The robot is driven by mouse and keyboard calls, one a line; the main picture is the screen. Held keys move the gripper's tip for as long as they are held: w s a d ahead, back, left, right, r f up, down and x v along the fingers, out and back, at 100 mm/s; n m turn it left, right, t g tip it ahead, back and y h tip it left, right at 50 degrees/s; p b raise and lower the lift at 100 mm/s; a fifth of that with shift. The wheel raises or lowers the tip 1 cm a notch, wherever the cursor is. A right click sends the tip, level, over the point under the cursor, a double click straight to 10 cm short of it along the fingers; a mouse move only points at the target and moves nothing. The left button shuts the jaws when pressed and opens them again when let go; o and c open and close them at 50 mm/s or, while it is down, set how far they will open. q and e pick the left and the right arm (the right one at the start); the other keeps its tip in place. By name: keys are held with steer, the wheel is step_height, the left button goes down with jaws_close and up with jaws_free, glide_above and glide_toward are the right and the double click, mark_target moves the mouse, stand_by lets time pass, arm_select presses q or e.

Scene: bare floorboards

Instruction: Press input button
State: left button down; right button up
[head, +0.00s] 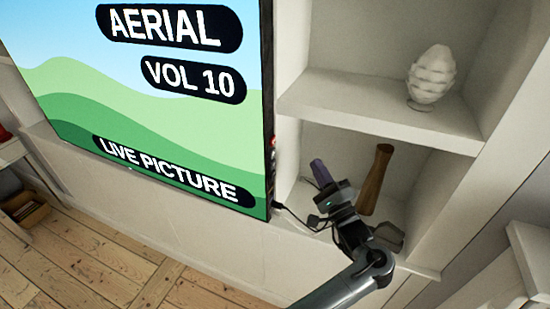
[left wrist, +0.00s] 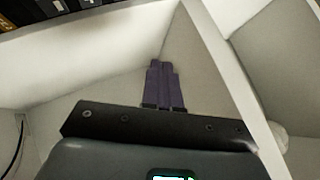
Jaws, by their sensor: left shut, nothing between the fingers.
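A wall television (head: 150,120) fills the left of the head view. Its lit screen reads "AERIAL", "VOL 10" and "LIVE PICTURE". Small reddish and pale spots, perhaps buttons (head: 273,142), show on its thin right side edge; I cannot tell which one is the input button. My left gripper (head: 317,164) has purple fingers and is to the right of that edge, in front of the lower shelf recess, apart from the television in the picture. In the left wrist view its fingers (left wrist: 161,72) are together and empty. The television's buttons do not show there. My right gripper is not in view.
White shelving (head: 380,110) stands right of the television, with a pale ribbed egg-shaped ornament (head: 432,75) on the upper shelf. A brown wooden object (head: 376,180) stands in the lower recess behind my arm. A dark cable (head: 292,214) runs near the television's lower corner.

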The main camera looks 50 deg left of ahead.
mark_target(273, 153)
arm_select(q)
steer(key=shift+a, duration=0.1)
stand_by(0.3)
steer(key=s+a+p, duration=0.3)
steer(key=a+p, duration=0.2)
steer(key=a, duration=0.3)
steer(key=shift+s, duration=0.15)
stand_by(0.5)
stand_by(0.9)
stand_by(0.7)
steer(key=shift+r, duration=0.1)
